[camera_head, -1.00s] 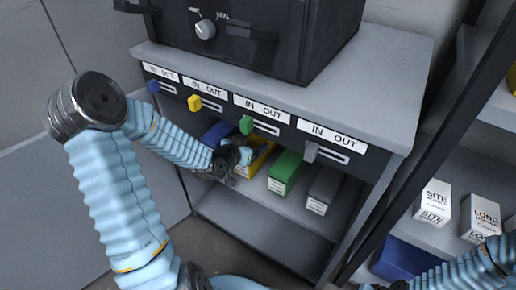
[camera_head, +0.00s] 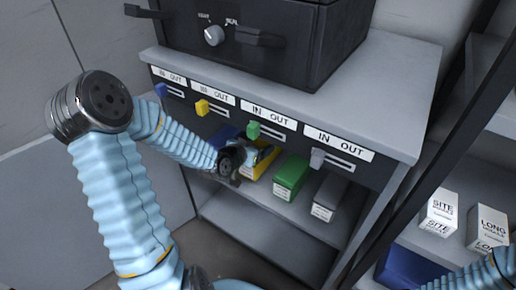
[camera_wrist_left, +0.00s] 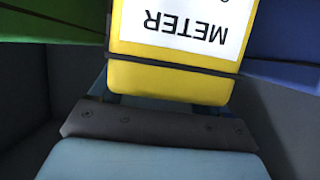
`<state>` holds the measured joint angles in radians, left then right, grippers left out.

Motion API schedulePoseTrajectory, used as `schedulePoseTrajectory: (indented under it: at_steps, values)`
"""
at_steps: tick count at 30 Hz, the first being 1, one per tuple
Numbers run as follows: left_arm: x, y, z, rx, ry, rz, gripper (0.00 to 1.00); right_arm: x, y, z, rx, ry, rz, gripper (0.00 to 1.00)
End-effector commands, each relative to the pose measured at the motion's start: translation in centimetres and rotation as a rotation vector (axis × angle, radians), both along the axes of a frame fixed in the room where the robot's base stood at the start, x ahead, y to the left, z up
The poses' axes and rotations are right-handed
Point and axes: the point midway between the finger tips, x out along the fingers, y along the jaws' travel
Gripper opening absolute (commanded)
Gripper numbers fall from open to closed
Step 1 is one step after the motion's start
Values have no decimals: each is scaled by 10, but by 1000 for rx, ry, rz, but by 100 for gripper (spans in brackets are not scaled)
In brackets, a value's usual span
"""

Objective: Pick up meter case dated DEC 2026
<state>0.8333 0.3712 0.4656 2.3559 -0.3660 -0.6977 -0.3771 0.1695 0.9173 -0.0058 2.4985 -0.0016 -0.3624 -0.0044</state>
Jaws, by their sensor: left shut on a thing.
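A yellow case (camera_head: 263,161) sits on the shelf under the cabinet top, between a blue case (camera_head: 225,134) and a green case (camera_head: 291,177). In the left wrist view the yellow case (camera_wrist_left: 168,80) fills the middle, with a white label reading METER upside down. The label's date cannot be read. My left gripper (camera_head: 240,165) is at the front of the yellow case and shut on it; its arm and wrist hide part of the case. My right arm shows at the bottom right, but its gripper is out of the picture.
A grey case (camera_head: 330,196) stands right of the green one. Above are IN/OUT slots with blue, yellow, green and grey knobs, and a black oven-like box (camera_head: 270,40). A dark rack post stands at right, with white SITE (camera_head: 439,211) and LONG (camera_head: 488,228) boxes beyond.

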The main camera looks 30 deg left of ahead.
Motion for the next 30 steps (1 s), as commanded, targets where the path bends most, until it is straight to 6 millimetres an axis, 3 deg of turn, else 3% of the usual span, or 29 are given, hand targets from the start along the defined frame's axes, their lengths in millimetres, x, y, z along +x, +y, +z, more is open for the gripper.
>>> schedulePoseTrajectory:
  at_steps: [2,9,11,13,19,24,30]
  values:
    - [1,0,21,7,-9,-1,0,0,0,4,0,0,0,0]
    - [-49,-12,82,9,-7,2,0,-2,5,21,8,3,8,0]
    - [-59,-14,76,9,-9,0,0,-1,3,3,5,1,6,0]
    - [-72,-18,80,10,-9,1,0,0,0,-6,0,0,0,0]
    - [-92,-24,83,13,-13,-3,0,-2,5,-58,12,8,7,0]
    - [-118,-32,104,5,-10,-6,0,-2,7,-66,16,12,11,0]
    - [-130,-35,111,4,-3,-6,0,-2,7,-71,17,12,11,0]
